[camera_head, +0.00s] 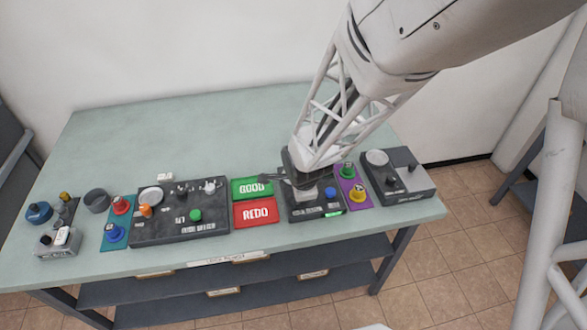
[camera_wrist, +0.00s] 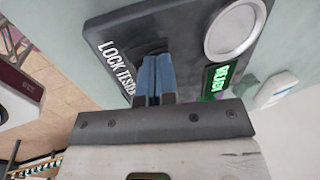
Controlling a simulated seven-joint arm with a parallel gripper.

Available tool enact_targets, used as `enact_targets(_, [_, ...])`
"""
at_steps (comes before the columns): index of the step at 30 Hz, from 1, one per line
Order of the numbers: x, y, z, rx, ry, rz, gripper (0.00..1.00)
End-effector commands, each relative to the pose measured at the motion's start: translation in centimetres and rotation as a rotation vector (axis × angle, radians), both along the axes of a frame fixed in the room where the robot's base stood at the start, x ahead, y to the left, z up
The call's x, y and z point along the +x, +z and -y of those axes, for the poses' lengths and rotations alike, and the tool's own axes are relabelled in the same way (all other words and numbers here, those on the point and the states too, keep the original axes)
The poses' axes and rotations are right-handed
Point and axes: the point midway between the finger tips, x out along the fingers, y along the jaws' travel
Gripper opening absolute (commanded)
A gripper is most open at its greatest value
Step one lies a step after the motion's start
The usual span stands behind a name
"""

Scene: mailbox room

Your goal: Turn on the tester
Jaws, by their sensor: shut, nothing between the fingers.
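The tester is a dark grey box (camera_head: 300,213) in the head view, right of the red and green pads. Its face (camera_wrist: 188,22) fills the upper middle of the wrist view, with the label "LOCK TESTER", a round white plate (camera_wrist: 235,30) and a lit green display (camera_wrist: 217,78) whose text I cannot read surely. A blue button (camera_head: 330,192) shows on the box in the head view. My gripper (camera_wrist: 153,78) is shut and empty, its fingertips over the labelled side of the face. I cannot tell whether they touch it. My arm hides part of the box in the head view.
A green GOOD pad (camera_head: 251,188) and a red REDO pad (camera_head: 256,213) lie left of the tester. A purple panel with knobs (camera_head: 351,186) and another dark box (camera_head: 415,182) stand close on its right. A larger control box (camera_head: 150,230) is further left. The table's back is clear.

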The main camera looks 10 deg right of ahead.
Motion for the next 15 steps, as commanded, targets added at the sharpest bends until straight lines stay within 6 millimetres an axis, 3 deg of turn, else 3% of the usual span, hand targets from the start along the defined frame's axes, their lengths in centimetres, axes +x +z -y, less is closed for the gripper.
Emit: enact_targets(15, [-0.84,0.19,0.00,0.000,0.000,0.000,0.00])
